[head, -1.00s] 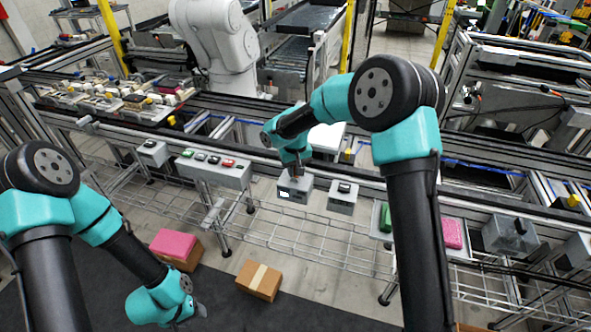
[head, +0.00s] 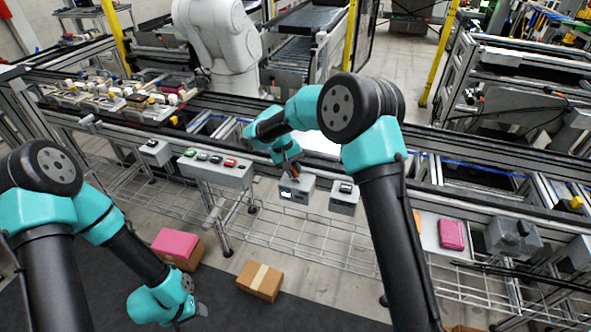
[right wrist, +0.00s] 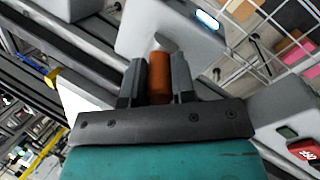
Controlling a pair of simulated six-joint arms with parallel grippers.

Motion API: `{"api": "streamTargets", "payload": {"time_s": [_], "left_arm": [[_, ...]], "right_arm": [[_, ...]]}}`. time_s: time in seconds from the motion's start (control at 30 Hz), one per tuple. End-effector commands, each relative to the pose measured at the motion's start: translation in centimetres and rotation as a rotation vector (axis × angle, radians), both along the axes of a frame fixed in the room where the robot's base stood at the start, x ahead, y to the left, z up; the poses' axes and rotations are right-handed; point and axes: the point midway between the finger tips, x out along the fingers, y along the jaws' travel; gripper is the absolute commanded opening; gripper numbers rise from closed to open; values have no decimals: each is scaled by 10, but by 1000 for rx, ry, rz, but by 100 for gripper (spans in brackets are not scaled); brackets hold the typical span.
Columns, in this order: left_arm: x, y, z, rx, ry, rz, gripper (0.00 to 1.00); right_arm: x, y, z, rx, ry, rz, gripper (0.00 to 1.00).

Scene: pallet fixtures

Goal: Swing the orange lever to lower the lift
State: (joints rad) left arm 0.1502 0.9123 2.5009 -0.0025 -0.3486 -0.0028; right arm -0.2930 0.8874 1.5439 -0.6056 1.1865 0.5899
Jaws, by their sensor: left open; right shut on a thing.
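The orange lever (right wrist: 159,76) stands on a grey control box (head: 297,187) on the front rail of the line. In the right wrist view its orange grip sits between the two dark fingers of my right gripper (right wrist: 157,82), which is shut on it. In the head view my right gripper (head: 290,168) is at the top of this box and hides most of the lever. My left gripper (head: 196,310) is low at the left, open and empty, far from the lever. I cannot clearly make out the lift.
A grey box with a black switch (head: 344,197) stands just right of the lever box. A button panel (head: 215,169) is to its left. A cardboard box (head: 259,280) and a pink-topped box (head: 178,246) lie on the floor. A pink block (head: 451,234) is at the right.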

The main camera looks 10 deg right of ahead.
Motion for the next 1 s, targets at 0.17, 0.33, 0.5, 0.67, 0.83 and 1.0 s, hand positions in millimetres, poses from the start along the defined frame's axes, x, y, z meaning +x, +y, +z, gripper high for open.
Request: {"api": "streamTargets", "payload": {"time_s": [0.17,0.33,0.5,0.67,0.83,1.0], "left_arm": [[0,0,0,0,0,0,50],[0,0,0,0,0,0,50],[0,0,0,0,0,0,50],[0,0,0,0,0,0,50],[0,0,0,0,0,0,50],[0,0,0,0,0,0,50]], "right_arm": [[3,5,-4,-109,64,0,1],[5,8,-5,-187,108,1,1],[5,9,-6,-228,133,-1,1],[5,9,-6,-239,139,0,1],[5,9,-6,-239,140,-1,1],[5,9,-6,-239,139,0,31]]}}
